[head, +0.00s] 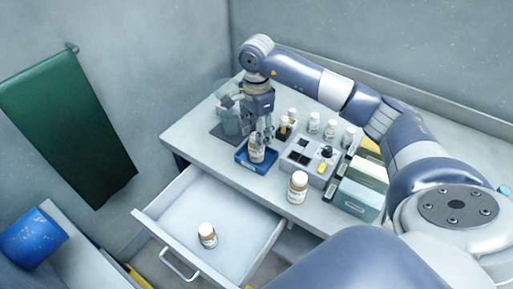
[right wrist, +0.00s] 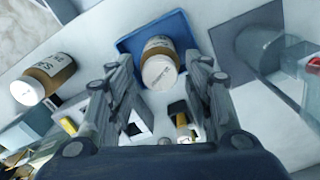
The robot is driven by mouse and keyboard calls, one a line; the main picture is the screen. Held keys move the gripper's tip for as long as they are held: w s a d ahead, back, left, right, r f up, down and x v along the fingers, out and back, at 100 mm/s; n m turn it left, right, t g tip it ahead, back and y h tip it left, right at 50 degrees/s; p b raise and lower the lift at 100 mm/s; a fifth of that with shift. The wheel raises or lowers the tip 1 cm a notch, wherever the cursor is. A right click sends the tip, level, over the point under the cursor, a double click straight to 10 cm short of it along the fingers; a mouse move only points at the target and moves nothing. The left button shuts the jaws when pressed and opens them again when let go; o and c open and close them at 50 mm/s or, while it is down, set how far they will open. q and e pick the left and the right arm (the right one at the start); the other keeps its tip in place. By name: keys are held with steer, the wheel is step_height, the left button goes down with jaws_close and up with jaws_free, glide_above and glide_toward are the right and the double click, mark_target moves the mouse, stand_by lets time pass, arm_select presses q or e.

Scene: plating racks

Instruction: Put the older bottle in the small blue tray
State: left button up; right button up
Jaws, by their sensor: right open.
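The small blue tray (head: 243,159) sits on the table near its front edge. A brown bottle with a white cap and pale label (head: 257,152) stands in it; in the right wrist view the bottle (right wrist: 160,62) and tray (right wrist: 128,45) show from above. My right gripper (head: 262,137) is open above the tray, its fingers apart on either side of the bottle's cap. A similar bottle (head: 298,187) stands on the table to the right. Another (head: 207,235) stands in the open drawer. I cannot read label dates. My left gripper is not in view.
The open drawer (head: 172,211) juts out from the table front. A grey rack (head: 317,175) with dark slots is right of the tray, with several white bottles behind. A clear container (head: 229,122) stands left of the gripper. Boxes (head: 357,198) stand at the right.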

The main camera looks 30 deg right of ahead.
steer(key=shift+r+b, duration=0.35)
steer(key=shift+r, duration=1.75)
